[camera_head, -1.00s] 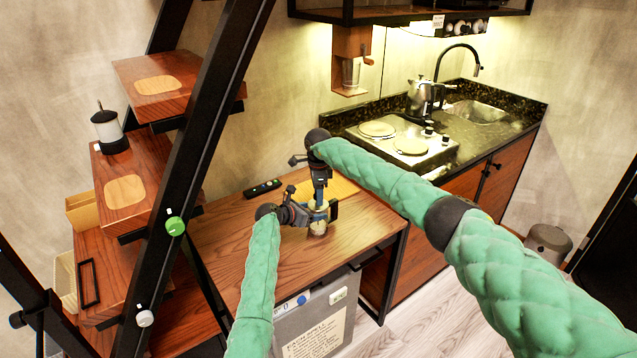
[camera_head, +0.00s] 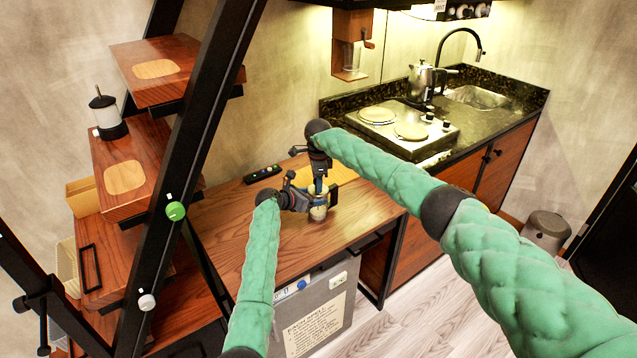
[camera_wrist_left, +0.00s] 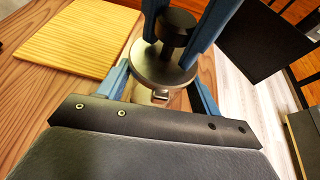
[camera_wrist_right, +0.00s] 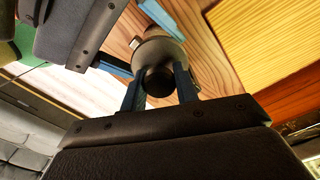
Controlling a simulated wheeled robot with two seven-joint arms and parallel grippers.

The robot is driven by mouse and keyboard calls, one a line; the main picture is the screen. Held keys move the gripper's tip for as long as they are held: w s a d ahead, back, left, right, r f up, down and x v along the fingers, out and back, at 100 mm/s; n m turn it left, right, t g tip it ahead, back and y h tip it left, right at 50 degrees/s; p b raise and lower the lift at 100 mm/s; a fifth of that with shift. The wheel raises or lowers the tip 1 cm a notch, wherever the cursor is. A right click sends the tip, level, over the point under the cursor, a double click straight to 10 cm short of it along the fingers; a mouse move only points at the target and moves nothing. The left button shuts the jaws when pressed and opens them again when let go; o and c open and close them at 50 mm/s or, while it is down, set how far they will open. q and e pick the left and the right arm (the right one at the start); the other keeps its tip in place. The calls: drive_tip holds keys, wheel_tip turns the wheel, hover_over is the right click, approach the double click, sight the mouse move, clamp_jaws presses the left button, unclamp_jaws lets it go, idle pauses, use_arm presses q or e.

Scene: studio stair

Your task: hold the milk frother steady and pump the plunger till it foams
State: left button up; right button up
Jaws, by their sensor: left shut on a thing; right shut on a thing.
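The milk frother (camera_head: 319,213) stands upright on the wooden table, mostly covered by my grippers. Its round metal lid (camera_wrist_left: 163,66) and black plunger knob (camera_wrist_left: 174,27) show in the left wrist view. My left gripper (camera_head: 314,203) comes in from the side, its blue fingers shut around the body below the lid. My right gripper (camera_head: 320,187) points down from above and is shut on the plunger knob, also seen in the right wrist view (camera_wrist_right: 158,81). The knob stands a little above the lid. The inside of the frother is hidden, so no foam is visible.
A yellow board (camera_wrist_left: 82,37) lies behind the frother on the table (camera_head: 235,218). A dark remote-like object (camera_head: 262,174) lies at the back left. A black stair rail (camera_head: 190,150) rises on the left. A stove (camera_head: 405,126) and kettle (camera_head: 424,80) are beyond, right.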

drive_tip(key=shift+w+r, duration=0.1)
drive_tip(key=shift+r, duration=2.4)
drive_tip(key=shift+f, duration=2.55)
drive_tip(key=shift+r, duration=2.5)
drive_tip(key=shift+f, duration=0.1)
